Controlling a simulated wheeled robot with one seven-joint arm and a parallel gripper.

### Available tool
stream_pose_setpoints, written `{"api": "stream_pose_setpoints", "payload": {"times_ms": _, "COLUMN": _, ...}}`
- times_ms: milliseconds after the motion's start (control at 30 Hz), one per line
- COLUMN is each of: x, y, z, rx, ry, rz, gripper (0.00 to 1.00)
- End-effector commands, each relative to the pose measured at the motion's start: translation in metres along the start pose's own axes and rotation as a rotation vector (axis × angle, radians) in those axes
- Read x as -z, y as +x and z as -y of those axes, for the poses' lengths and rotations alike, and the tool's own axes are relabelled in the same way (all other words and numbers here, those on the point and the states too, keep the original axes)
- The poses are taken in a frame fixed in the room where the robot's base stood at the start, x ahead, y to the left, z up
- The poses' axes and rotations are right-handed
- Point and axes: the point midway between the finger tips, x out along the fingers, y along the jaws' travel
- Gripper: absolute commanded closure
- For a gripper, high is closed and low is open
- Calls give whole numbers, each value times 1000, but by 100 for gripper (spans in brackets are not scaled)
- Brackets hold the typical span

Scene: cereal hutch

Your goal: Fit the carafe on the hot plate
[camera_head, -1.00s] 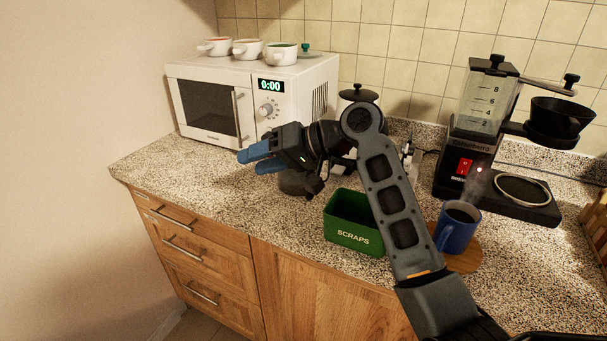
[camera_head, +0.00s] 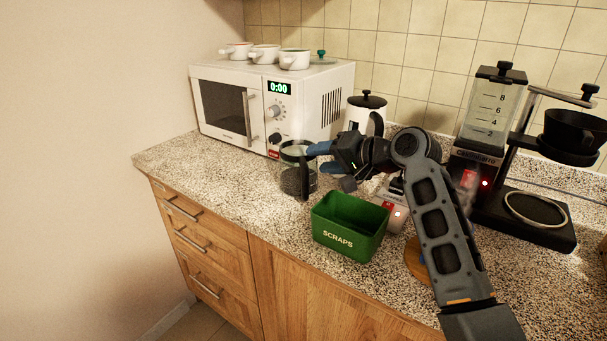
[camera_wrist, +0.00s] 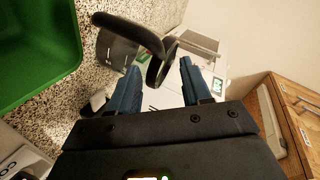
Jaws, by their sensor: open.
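The glass carafe (camera_head: 297,181) with a black rim and handle stands on the counter in front of the microwave. My gripper (camera_head: 320,158) is open at its right side, blue fingers pointing toward it. In the wrist view, the carafe (camera_wrist: 116,52) is just ahead, and its black handle lies near and between the two fingertips (camera_wrist: 158,82); I cannot tell if they touch. The hot plate (camera_head: 537,209) is the empty round plate on the coffee maker's base, at the right.
The green scraps bin (camera_head: 349,226) stands in front of my gripper and also shows in the wrist view (camera_wrist: 38,45). The microwave (camera_head: 232,108) is behind the carafe, a white canister (camera_head: 363,115) behind my arm. The coffee maker (camera_head: 485,150) stands right. Counter left of the carafe is clear.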

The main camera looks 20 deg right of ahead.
Motion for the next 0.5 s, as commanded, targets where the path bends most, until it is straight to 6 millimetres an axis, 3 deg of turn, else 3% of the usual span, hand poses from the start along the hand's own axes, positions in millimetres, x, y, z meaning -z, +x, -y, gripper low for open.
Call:
{"api": "stream_pose_setpoints", "payload": {"times_ms": 300, "x": -8, "y": 41, "z": -2, "rx": 0, "ry": -1, "rz": 2, "gripper": 52}}
{"api": "stream_pose_setpoints", "payload": {"times_ms": 500, "x": -8, "y": 46, "z": -2, "rx": 0, "ry": -1, "rz": 1, "gripper": 52}}
